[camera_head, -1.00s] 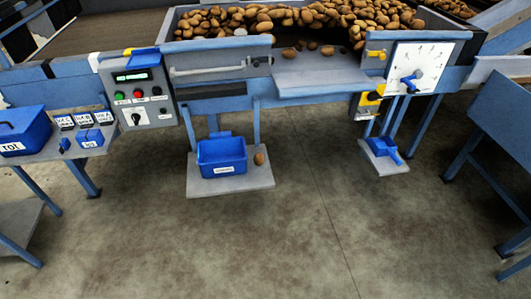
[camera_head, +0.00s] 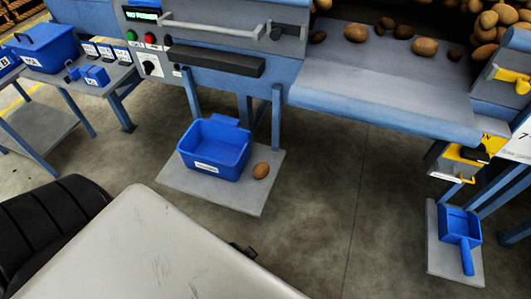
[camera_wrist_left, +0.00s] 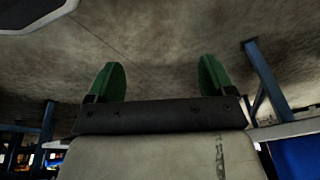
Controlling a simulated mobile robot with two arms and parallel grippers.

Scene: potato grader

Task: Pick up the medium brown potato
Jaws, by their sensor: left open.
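In the head view a brown potato (camera_head: 261,170) lies on a low grey platform (camera_head: 234,201), just right of a blue bin (camera_head: 226,143). More brown potatoes lie on the grader's grey shelf, one of them mid-sized (camera_head: 355,33) near the upper middle and another (camera_head: 425,46) to its right. My left gripper (camera_wrist_left: 160,66) shows only in the left wrist view, its two green fingers wide apart with nothing between them. Bare floor shows behind the fingers. No potato appears in that view. My right gripper is not in view.
The control box (camera_head: 151,40) and grader frame stand above the platform. A blue scoop (camera_head: 461,229) lies on a small stand at right. A side table (camera_head: 103,80) with a blue box (camera_head: 46,46) is at upper left. Floor right of the platform is clear.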

